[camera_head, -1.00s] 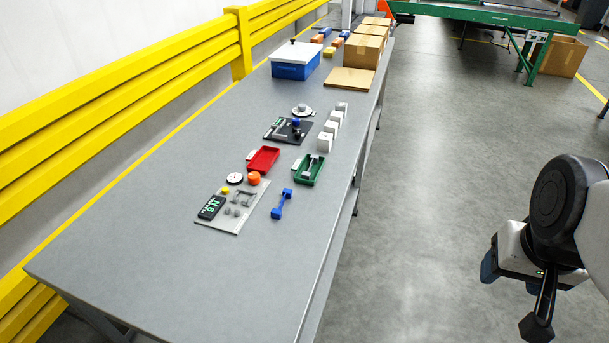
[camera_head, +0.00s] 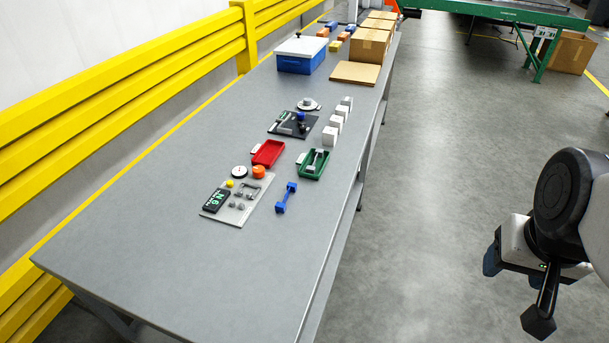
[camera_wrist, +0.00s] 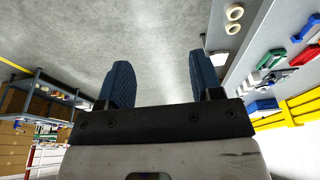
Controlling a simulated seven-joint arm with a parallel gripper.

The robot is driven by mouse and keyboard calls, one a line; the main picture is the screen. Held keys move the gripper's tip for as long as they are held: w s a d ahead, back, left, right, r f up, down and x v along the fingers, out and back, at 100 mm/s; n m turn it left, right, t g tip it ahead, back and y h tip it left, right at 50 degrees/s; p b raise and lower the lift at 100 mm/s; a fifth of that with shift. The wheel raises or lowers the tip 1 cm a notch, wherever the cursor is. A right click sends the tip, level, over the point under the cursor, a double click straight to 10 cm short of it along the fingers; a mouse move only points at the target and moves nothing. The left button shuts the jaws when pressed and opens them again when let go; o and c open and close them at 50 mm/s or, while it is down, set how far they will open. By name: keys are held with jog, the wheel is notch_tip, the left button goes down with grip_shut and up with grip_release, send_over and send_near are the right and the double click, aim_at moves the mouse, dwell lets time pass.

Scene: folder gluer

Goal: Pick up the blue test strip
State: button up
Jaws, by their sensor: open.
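The blue test strip (camera_head: 286,198) is a small dumbbell-shaped piece with wide square ends and a narrow middle. It lies on the grey table (camera_head: 170,240), near the right edge, to the right of a grey plate with small parts. My gripper (camera_head: 508,262) is off the table at the right, over the floor, well apart from the strip. In the wrist view my gripper (camera_wrist: 158,85) shows two blue fingers spread apart with only floor between them.
Close to the strip are a green tray (camera_head: 327,168) with a grey piece inside, a red tray (camera_head: 268,153) and the grey plate (camera_head: 229,213). White blocks (camera_head: 330,136) stand farther back. A yellow rail (camera_head: 130,85) runs along the table's left side. The near table is clear.

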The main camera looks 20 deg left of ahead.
jog(key=w+a, duration=0.8)
jog(key=w, duration=0.2)
jog(key=g, duration=0.3)
send_near(283, 202)
jog(key=s, duration=0.1)
jog(key=s+f, duration=0.1)
jog(key=shift+s+d+f, duration=0.2)
jog(key=shift+s, duration=0.05)
jog(key=shift+a+f, duration=0.25)
jog(key=shift+a, duration=0.15)
jog(key=shift+f, duration=0.1)
jog(key=shift+f, duration=1.2)
jog(key=shift+f, duration=0.1)
